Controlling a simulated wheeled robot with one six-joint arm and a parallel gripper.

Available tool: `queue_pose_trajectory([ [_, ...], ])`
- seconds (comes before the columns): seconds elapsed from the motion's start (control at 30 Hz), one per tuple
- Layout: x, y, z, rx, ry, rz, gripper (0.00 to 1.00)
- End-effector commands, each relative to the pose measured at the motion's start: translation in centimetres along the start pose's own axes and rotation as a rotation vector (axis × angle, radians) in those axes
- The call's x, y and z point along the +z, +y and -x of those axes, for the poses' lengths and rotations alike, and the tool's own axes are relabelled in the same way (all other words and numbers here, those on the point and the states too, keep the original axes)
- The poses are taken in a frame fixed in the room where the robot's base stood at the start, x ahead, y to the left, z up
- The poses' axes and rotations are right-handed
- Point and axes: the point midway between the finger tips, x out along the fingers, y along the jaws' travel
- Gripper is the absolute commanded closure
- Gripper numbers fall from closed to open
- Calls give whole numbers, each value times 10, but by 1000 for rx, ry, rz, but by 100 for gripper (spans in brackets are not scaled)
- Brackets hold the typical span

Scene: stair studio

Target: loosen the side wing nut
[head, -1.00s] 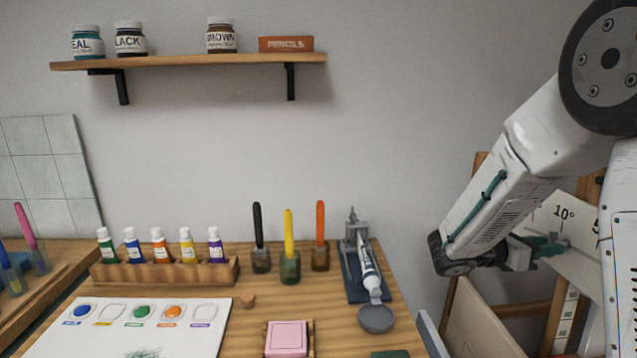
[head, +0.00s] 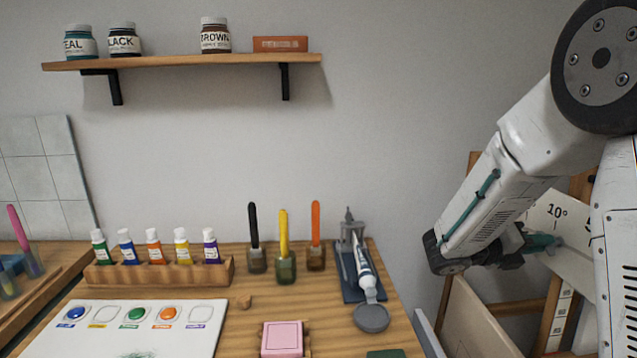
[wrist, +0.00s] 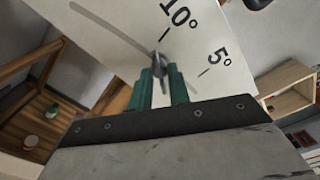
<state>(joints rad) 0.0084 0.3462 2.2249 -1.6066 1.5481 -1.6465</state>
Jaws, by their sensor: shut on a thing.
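The side wing nut (wrist: 159,66) is a small dark metal piece in the wrist view, in front of a white angle plate (wrist: 118,32) marked 10° and 5°. My gripper (wrist: 160,82) has green fingers, close together and shut on the wing nut. Most of the nut is hidden between the fingertips. In the head view my gripper (head: 552,243) reaches right to the white plate (head: 566,217) on the wooden easel (head: 556,322). The wing nut itself cannot be made out there.
A worktable (head: 240,330) holds a paint bottle rack (head: 160,270), brush jars (head: 286,267), a tube wringer (head: 352,262) and a pink block (head: 283,338). A shelf (head: 190,62) with jars hangs on the wall. A panel (head: 482,318) leans beside the easel.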

Motion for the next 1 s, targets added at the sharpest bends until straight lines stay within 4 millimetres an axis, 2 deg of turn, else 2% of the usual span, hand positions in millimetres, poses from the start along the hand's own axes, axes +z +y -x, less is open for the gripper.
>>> queue_pose_trajectory([
  [0.07, 0, 0, 1, 1, 0, 88, 96],
  [0.1, 0, 0, 1, 1, 0, 79, 71],
  [0.43, 0, 0, 3, 1, -1, 74, 71],
  [1.0, 0, 0, 56, 1, -2, 73, 71],
])
